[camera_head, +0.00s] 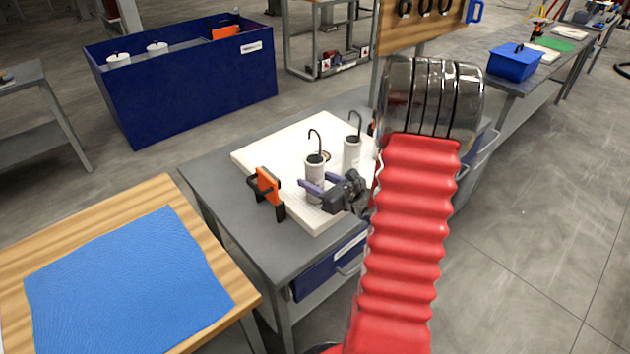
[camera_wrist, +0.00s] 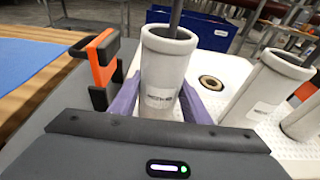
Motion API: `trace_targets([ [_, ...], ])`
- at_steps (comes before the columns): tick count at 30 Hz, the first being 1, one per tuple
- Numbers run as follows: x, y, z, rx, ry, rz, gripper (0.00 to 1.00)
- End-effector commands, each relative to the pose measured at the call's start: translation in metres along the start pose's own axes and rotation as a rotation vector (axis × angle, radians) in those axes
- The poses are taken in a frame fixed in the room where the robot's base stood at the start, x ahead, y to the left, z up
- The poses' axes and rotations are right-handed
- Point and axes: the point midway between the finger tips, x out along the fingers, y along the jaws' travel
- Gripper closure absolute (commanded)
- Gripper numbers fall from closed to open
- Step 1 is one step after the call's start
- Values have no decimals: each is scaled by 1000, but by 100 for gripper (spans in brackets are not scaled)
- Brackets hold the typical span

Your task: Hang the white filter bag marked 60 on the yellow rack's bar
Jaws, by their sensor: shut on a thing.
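My gripper (camera_head: 322,186) has purple fingers and is shut on a white cylindrical filter bag (camera_head: 315,168) with a dark curved hook on top. In the wrist view the held bag (camera_wrist: 163,75) stands upright between the fingers (camera_wrist: 160,105); its small label is too blurred to read. The bag is at the white perforated board (camera_head: 300,140); I cannot tell if it is seated or lifted. A second white bag (camera_head: 351,152) with a hook stands behind it, to the right. A third bag (camera_wrist: 302,122) shows at the wrist view's right edge. I cannot make out a yellow rack.
An orange and black clamp (camera_head: 267,186) stands on the grey table (camera_head: 225,180), left of the held bag. A ringed hole (camera_wrist: 211,83) lies in the board. A blue bin (camera_head: 190,95) stands behind. A wooden table (camera_head: 150,195) with a blue mat is at left.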

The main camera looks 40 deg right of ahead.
Motion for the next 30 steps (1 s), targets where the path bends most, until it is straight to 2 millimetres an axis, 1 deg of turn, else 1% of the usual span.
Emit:
trace_targets([
  [30, -11, 0, 42, -1, -1, 0, 73],
])
